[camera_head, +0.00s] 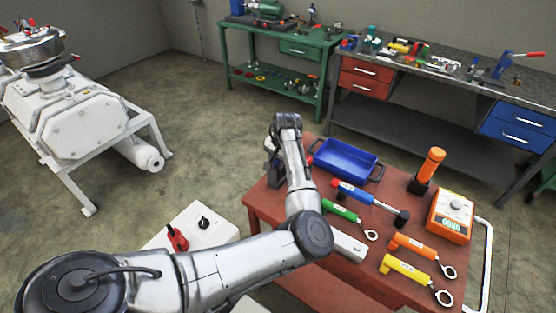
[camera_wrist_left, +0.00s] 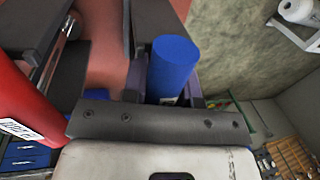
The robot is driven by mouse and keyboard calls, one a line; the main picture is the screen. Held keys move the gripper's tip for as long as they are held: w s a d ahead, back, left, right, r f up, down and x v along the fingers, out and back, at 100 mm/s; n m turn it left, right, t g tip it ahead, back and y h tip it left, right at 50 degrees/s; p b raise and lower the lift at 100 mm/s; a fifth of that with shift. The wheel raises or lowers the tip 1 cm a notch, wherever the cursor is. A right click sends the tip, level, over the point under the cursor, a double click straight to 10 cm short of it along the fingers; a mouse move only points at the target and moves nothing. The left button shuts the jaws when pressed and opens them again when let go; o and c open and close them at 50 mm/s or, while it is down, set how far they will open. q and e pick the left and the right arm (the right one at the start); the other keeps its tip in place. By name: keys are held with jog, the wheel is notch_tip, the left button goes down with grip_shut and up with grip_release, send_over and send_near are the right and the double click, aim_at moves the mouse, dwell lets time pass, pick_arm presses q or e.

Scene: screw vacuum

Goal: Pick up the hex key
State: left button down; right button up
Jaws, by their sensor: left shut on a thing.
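In the head view my left gripper (camera_head: 275,160) points down over the far left corner of the red table (camera_head: 262,205), largely hidden behind my own wrist. In the left wrist view a blue cylinder (camera_wrist_left: 173,68) sits between the dark fingers of this gripper. It looks like the handle of the hex key; its shaft is hidden. The gripper is shut on it. I cannot tell whether the key touches the table. My right gripper is not in view.
A red handle (camera_wrist_left: 22,110) stands close beside the gripper. The table holds a blue tray (camera_head: 346,160), a blue-handled tool (camera_head: 355,194), green (camera_head: 340,210), orange (camera_head: 410,246) and yellow (camera_head: 405,270) wrenches, an upright orange tool (camera_head: 431,165) and an orange meter (camera_head: 451,215).

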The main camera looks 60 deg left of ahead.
pick_arm(q)
jog(key=shift+r, duration=0.15)
jog(key=shift+r, duration=0.3)
notch_tip(320, 180, up, 4)
jog(key=shift+f+p, duration=0.25)
jog(key=shift+p, duration=0.4)
jog(key=w+d+r, duration=0.2)
jog(key=w+r, duration=0.1)
jog(key=w, duration=0.2)
jog(key=w+d+r+p, duration=0.1)
jog(key=w+d+r, duration=0.1)
jog(key=w, duration=0.3)
jog(key=shift+w+d+r, duration=0.3)
jog(key=shift+w+r, duration=0.1)
jog(key=shift+r, duration=0.45)
